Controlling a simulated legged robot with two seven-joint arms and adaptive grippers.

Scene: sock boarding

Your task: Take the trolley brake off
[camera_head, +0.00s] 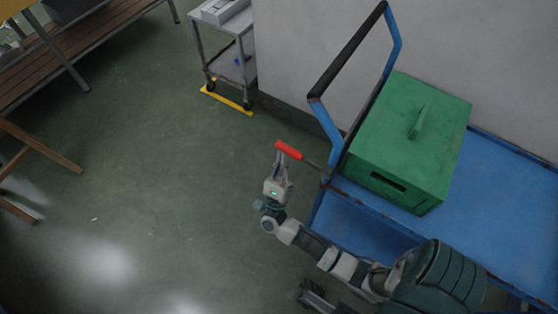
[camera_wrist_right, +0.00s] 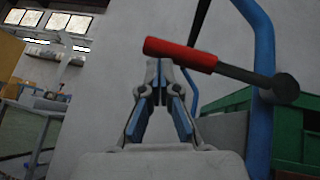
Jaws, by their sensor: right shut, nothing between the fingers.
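The blue flatbed trolley (camera_head: 365,228) stands against the wall on the right, with a blue push bar (camera_head: 393,45) that has a black grip. Its brake lever, a dark rod with a red handle (camera_head: 289,150), sticks out to the left from the push-bar end. My right gripper (camera_head: 281,156) is shut and empty, with its fingertips right by the red handle. In the right wrist view the red handle (camera_wrist_right: 180,54) crosses just beyond the fingertips (camera_wrist_right: 160,68); I cannot tell whether they touch. My left gripper is out of view.
A green lidded box (camera_head: 405,135) sits on the trolley deck. A grey cart (camera_head: 232,62) stands at the back by a yellow floor strip (camera_head: 226,99). A slatted wooden bench (camera_head: 80,45) is at the upper left. The green floor left of my right arm is clear.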

